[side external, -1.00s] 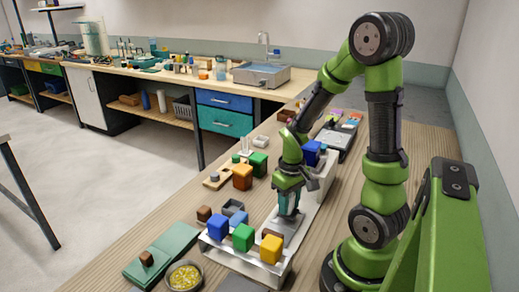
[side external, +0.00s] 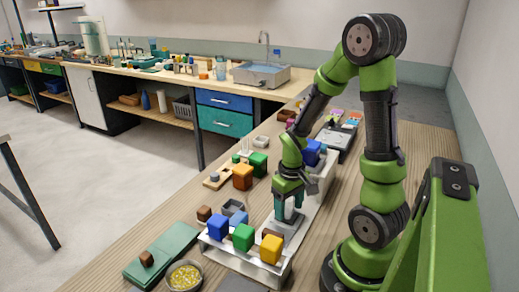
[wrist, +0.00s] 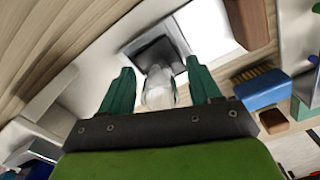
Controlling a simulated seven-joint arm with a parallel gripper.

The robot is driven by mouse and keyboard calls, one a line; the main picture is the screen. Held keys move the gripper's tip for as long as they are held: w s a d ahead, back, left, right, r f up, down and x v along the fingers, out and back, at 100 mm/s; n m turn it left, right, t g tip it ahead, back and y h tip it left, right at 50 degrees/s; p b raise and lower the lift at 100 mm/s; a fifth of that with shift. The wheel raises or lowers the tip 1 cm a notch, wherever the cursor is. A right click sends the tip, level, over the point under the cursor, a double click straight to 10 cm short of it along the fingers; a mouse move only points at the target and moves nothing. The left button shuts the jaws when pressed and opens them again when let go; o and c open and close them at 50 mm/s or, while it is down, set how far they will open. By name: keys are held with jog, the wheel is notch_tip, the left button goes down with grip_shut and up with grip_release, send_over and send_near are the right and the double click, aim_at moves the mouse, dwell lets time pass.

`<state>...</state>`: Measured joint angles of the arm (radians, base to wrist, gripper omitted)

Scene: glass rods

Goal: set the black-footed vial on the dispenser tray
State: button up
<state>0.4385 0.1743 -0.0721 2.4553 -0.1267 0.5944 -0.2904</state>
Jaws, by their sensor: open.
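My gripper (side external: 289,209) is low over a grey plate (side external: 292,228) inside the long white trough, with its green fingers spread. In the wrist view, a clear glass vial (wrist: 159,90) stands between the two fingertips, with a visible gap on each side. A dark square surface (wrist: 156,52) lies at the vial's far end; I cannot tell whether this is its black foot or part of the tray. The vial is only a pale sliver in the side view, mostly hidden by the fingers.
Blue (side external: 218,228), green (side external: 243,237) and yellow (side external: 271,249) blocks line the near end of the trough. Another blue block (side external: 311,153) is behind my gripper. A dish of yellow bits (side external: 184,276) and a teal mat (side external: 160,252) lie at the front left.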

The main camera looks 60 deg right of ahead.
jog(key=shift+r, duration=0.1)
notch_tip(320, 180, up, 16)
jog(key=a+r+t+y, duration=0.1)
jog(key=a+r+t, duration=0.1)
jog(key=a, duration=0.6)
jog(key=w+a+r+t+y, duration=0.1)
jog(key=a+r+t, duration=0.2)
jog(key=a+t, duration=0.2)
jog(key=a, duration=0.2)
jog(key=shift+a+r+n, duration=0.15)
jog(key=shift+a+n, duration=0.15)
jog(key=shift+a, duration=0.1)
jog(key=shift+c, duration=0.4)
